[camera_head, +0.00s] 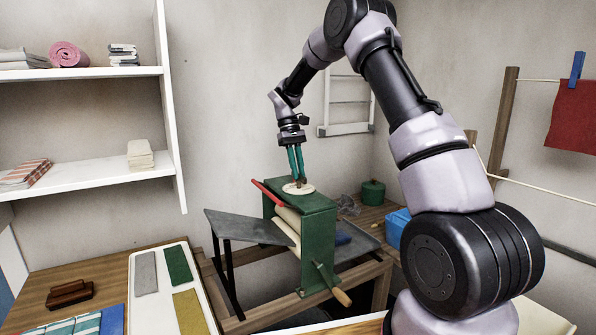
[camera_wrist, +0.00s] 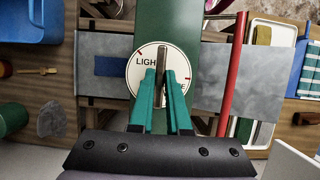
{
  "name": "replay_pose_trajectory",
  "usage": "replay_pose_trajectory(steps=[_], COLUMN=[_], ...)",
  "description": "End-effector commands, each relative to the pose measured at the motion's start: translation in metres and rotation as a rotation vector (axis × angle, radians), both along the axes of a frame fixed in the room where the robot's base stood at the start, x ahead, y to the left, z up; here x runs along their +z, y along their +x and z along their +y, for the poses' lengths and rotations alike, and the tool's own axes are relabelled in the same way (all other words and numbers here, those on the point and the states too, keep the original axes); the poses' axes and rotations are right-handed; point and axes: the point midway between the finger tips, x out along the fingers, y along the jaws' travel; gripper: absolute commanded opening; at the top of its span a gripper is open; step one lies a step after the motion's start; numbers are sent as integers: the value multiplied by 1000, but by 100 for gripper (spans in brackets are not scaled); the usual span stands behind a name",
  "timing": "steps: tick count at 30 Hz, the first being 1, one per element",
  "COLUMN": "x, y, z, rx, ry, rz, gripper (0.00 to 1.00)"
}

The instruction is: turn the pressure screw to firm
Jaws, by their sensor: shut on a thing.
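The green mangle (camera_head: 318,240) stands on a wooden frame, with pale rollers, a red bar (camera_head: 268,193) along its upper edge and a crank with a wooden grip (camera_head: 341,297). On its top is a round cream dial (camera_wrist: 140,58) with red marks; "LIGH" reads at its left, and the rest is mostly covered. The pressure screw's bar (camera_wrist: 163,52) stands up over the dial and points up the wrist picture. My gripper (camera_head: 299,182), with teal fingers, comes down from above and is shut on the bar. The fingers hide the dial's lower part.
A grey sloping board (camera_head: 245,228) juts left from the mangle. A blue tub (camera_head: 397,228) and a green pot (camera_head: 373,192) stand to its right. A white tray (camera_head: 152,318) with coloured cloths lies on the front-left table.

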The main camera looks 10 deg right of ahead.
Motion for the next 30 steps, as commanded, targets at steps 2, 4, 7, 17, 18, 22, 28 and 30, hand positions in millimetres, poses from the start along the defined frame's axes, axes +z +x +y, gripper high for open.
replay_pose_trajectory(steps=[2, 4, 7, 17, 18, 22, 28, 30], x=[1, 1, 1, 0, 0, 0, 13, 24], y=[1, 1, 1, 0, 0, 0, 6, 10], z=[0, 0, 0, 0, 0, 0, 2, 3], rx=[7, 8, 8, 7, 6, 5, 6, 5], ry=[1, 0, 0, 0, 0, 0, 0, 0], rz=[-3, -3, -3, -2, -2, -1, -4, -5], gripper=[0, 0, 0, 45, 45, 45, 45, 45])
